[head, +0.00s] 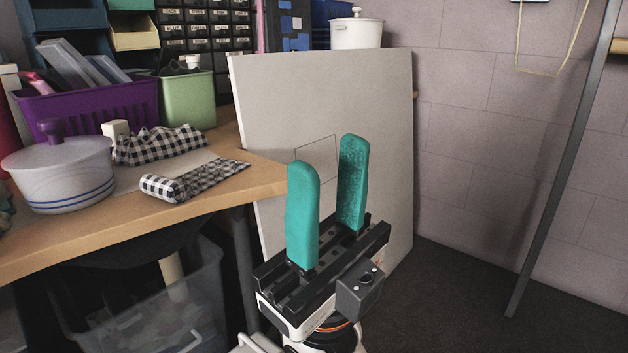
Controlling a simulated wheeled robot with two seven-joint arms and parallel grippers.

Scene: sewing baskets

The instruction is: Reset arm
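My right gripper (328,190) stands upright in the lower middle of the head view, in front of the large white board. Its two teal fingers are apart with nothing between them. It is to the right of the wooden table (60,238) and clear of the things on it. My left gripper is not in view.
The table bears a white lidded pot (62,180), a checkered cloth roll (165,187), a purple basket (95,108) and a green bin (190,100). A white board (270,90) leans behind my gripper. A clear bin (190,310) sits under the table. Dark floor at right is open, beside a metal post (562,170).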

